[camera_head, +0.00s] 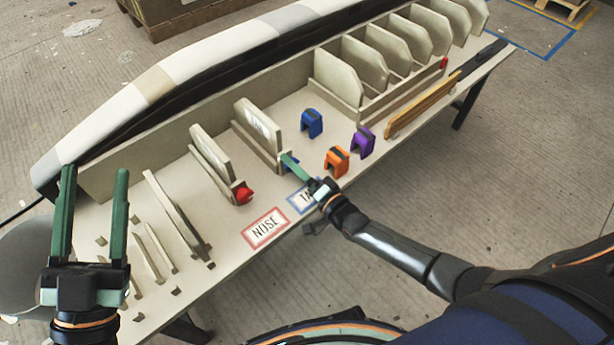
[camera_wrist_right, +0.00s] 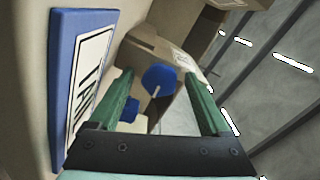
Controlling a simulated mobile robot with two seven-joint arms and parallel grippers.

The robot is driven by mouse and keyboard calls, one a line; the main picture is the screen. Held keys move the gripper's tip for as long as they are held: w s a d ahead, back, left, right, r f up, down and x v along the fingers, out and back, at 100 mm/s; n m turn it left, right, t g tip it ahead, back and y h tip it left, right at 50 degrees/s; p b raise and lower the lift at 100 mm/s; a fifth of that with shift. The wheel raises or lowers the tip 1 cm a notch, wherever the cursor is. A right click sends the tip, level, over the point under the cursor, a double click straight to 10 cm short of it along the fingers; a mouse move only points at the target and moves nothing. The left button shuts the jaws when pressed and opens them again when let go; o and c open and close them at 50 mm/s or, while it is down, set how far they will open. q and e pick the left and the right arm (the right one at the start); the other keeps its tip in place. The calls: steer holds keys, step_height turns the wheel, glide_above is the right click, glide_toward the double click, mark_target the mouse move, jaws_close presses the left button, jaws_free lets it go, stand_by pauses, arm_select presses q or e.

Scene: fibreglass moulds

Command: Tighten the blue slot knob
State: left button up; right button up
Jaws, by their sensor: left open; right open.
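The blue slot knob (camera_wrist_right: 158,79) shows in the right wrist view as a round blue head with a pale line below its middle. It lies between the fingertips of my open right gripper (camera_wrist_right: 160,84); I see no clear contact. In the head view my right gripper (camera_head: 287,160) reaches the front end of a slotted holder (camera_head: 258,148). Its green finger and wrist hide most of the blue knob there; only bits of blue show. My left gripper (camera_head: 95,172) is open and empty, raised over the left end of the bench, away from the knob.
A red knob (camera_head: 243,194) sits on the neighbouring holder. Blue (camera_head: 311,123), orange (camera_head: 336,160) and purple (camera_head: 363,142) notched blocks stand right of my right gripper. NOSE (camera_head: 265,229) and blue-framed (camera_head: 302,200) cards lie at the front edge. A long mould (camera_head: 180,75) runs behind.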

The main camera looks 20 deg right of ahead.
steer(key=p+v, duration=0.1)
steer(key=v, duration=0.4)
steer(key=shift+r, duration=0.1)
arm_select(q)
steer(key=w+f+n+g+y+p, duration=0.1)
steer(key=f+n+g+y, duration=0.1)
steer(key=f, duration=0.5)
steer(key=w+a+f+n+g+y, duration=0.1)
steer(key=w+f+n+g+y, duration=0.1)
steer(key=f, duration=0.6)
steer(key=shift+f+g+y+p, duration=0.25)
steer(key=shift+g+y+p, duration=0.1)
steer(key=shift+g+y, duration=0.45)
arm_select(e)
steer(key=v, duration=0.7)
arm_select(q)
steer(key=shift+a, duration=0.1)
